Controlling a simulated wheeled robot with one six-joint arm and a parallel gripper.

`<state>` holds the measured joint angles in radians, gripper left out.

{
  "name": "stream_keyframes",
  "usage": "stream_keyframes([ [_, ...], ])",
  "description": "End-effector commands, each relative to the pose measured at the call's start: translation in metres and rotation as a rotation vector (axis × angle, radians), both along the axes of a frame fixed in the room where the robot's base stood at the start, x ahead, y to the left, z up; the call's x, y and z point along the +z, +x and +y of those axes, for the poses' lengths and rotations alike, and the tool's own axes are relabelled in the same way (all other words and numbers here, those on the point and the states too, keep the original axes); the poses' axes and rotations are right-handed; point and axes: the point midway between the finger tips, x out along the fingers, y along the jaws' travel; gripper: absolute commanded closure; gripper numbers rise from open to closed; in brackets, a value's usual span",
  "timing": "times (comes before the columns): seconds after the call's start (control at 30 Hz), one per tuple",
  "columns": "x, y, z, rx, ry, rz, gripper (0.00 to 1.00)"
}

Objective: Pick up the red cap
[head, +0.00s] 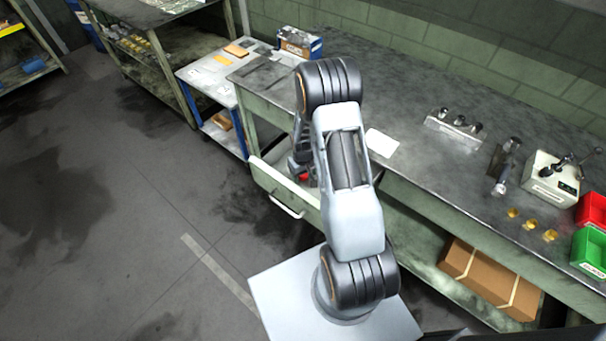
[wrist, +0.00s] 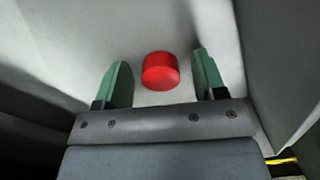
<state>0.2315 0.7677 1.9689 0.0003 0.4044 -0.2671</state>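The red cap (wrist: 160,71) is a short red cylinder resting on the pale floor of an open drawer. In the head view a small part of the red cap (head: 304,177) shows inside the drawer (head: 284,188), beside my arm. My gripper (wrist: 162,72) is open, with one green finger on each side of the cap in the wrist view. Gaps show between the cap and both fingers, so neither finger touches it. In the head view my arm hides most of the gripper.
The drawer walls (wrist: 285,75) stand close around my gripper. The workbench (head: 410,90) above holds a white sheet (head: 381,142), a metal block with fittings (head: 453,130), brass pieces (head: 530,224), and red (head: 592,211) and green (head: 590,252) bins. The floor (head: 120,200) at left is clear.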

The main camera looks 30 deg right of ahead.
Motion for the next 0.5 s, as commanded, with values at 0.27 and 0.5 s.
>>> stream_keyframes([
  [0.27, 0.0002, -0.0001, 0.0000, 0.000, 0.000, 0.000, 0.63],
  [0.5, 0.0003, -0.0001, 0.0000, 0.000, 0.000, 0.000, 0.85],
])
